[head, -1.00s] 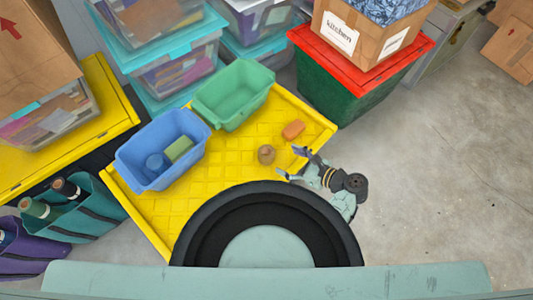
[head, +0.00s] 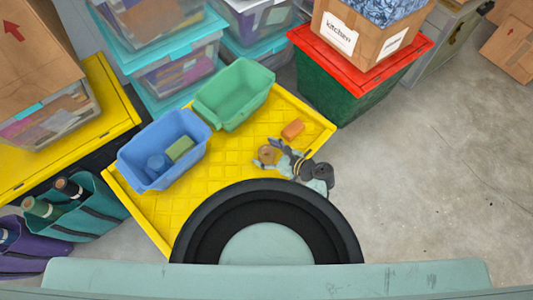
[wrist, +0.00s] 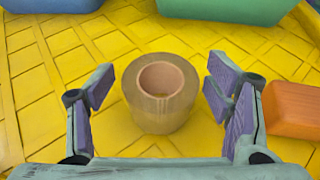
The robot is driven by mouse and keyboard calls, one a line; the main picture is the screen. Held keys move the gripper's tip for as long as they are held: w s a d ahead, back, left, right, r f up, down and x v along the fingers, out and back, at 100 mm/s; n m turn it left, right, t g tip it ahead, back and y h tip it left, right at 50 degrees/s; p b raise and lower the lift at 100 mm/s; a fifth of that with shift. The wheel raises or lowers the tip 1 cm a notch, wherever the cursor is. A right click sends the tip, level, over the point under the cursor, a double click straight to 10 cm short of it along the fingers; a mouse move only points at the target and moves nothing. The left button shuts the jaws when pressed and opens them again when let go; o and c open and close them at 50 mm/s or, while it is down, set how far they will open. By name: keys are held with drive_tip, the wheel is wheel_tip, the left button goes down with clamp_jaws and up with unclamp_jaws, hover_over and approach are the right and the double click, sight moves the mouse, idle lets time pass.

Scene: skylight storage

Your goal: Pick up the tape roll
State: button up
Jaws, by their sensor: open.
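The tape roll (head: 265,154) is tan and lies on the yellow surface. In the wrist view the tape roll (wrist: 160,104) sits ahead of my gripper, centred between the two fingers, with its round hole showing. My gripper (head: 272,155) is beside it in the head view and partly overlaps it. In the wrist view my gripper (wrist: 160,88) is open, with purple-padded fingers apart on either side and gaps between each pad and the roll.
An orange block (head: 293,130) lies close by; it shows right of my right finger in the wrist view (wrist: 293,110). A green bin (head: 235,95) and a blue bin (head: 133,165) with items inside stand on the yellow top (head: 190,210). A red-lidded tote (head: 415,47) stands behind.

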drive_tip(key=shift+c, duration=0.2)
drive_tip(key=c, duration=1.3)
drive_tip(key=shift+r, duration=0.15)
